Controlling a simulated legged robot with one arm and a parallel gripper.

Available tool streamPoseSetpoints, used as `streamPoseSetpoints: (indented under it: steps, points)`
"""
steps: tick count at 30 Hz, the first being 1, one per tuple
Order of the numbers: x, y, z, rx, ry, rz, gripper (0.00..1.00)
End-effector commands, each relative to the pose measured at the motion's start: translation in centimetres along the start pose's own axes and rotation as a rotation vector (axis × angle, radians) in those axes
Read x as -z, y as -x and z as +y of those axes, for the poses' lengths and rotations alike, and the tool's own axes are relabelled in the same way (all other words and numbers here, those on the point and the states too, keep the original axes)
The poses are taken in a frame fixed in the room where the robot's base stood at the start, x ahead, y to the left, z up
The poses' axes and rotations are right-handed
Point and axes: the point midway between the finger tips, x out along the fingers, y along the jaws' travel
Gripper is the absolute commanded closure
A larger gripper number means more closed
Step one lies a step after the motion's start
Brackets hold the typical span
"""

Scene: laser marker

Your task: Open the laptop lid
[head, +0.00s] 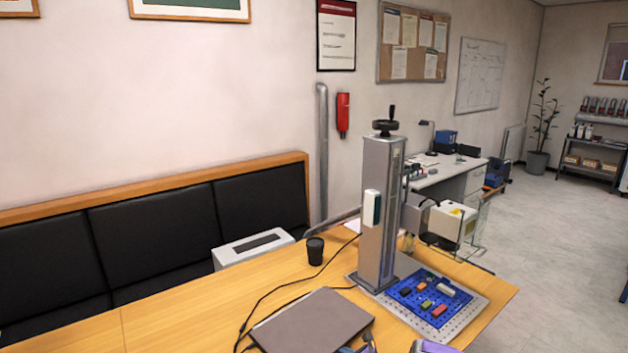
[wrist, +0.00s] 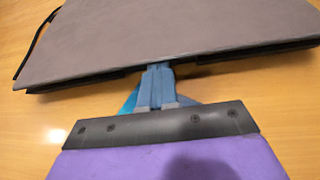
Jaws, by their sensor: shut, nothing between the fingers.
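The laptop (head: 312,322) lies on the wooden table with its grey-brown lid down, at the bottom middle of the head view. In the wrist view its lid (wrist: 165,30) fills the upper part, with a thin dark base edge showing beneath. My gripper (wrist: 157,68) is shut and empty, its blue fingers together at the middle of the laptop's near edge. I cannot tell whether the tips touch the lid or reach under it. In the head view only a bit of my gripper (head: 362,347) shows at the bottom edge, beside the laptop's near corner.
A laser marker column (head: 378,215) stands right of the laptop, above a blue pegboard (head: 420,300) with several small blocks. A black cup (head: 315,251) stands behind the laptop. A black cable (head: 262,300) runs along its left side. Bare table (head: 190,310) lies to the left.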

Motion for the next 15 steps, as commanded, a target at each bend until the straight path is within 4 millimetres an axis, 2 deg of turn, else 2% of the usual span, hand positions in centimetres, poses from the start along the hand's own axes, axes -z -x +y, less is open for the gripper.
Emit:
streamPoseSetpoints:
  steps: [1,15]
  points:
    - [0.8,-0.6,1.6,-0.028,0.001,0.019,1.0]
    - [-1.8,0.3,1.4,-0.025,0.012,-0.005,1.0]
